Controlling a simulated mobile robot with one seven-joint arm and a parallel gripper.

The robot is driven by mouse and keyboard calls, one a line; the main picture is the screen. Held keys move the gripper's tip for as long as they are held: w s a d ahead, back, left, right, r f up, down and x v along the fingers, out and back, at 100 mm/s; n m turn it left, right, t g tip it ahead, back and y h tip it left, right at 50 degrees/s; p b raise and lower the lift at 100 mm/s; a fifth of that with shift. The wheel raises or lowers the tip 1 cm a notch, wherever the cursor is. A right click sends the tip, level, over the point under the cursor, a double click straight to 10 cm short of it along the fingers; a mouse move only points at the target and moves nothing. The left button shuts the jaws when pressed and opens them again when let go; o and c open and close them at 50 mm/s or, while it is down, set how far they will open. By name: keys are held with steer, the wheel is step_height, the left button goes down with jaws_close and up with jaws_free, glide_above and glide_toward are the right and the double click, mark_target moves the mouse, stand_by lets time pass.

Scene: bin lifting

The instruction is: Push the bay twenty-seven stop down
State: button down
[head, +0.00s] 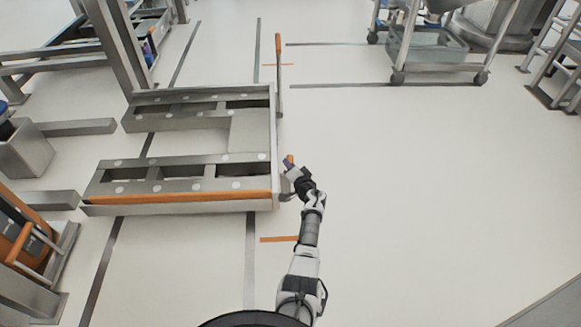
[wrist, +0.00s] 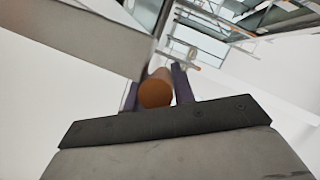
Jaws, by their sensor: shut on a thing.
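A low grey metal bay frame (head: 195,204) with an orange front edge lies on the floor left of my arm. At its near right corner, my gripper (head: 290,168) is shut on a stop's orange handle (head: 290,158). In the wrist view the handle's round orange end (wrist: 156,93) sits between the two dark fingers of my gripper (wrist: 157,88). The rest of this stop is mostly hidden by the gripper. A second stop (head: 280,92), a grey bar with an orange grip, stands upright at the frame's far right corner. No bay number is readable.
Grey posts and beams (head: 115,50) stand at the left. A wheeled cart with a grey bin (head: 428,45) is at the back right. Orange and dark lines mark the floor. The floor right of my arm is clear.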

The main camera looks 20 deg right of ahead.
step_height(320, 180, down, 4)
steer(key=shift+r+b, duration=0.25)
steer(key=shift+b, duration=0.6)
steer(key=c, duration=1.2)
jaws_free()
steer(key=shift+f, duration=0.2)
steer(key=shift+o, duration=0.2)
steer(key=shift+r, duration=0.15)
steer(key=shift+s, duration=0.1)
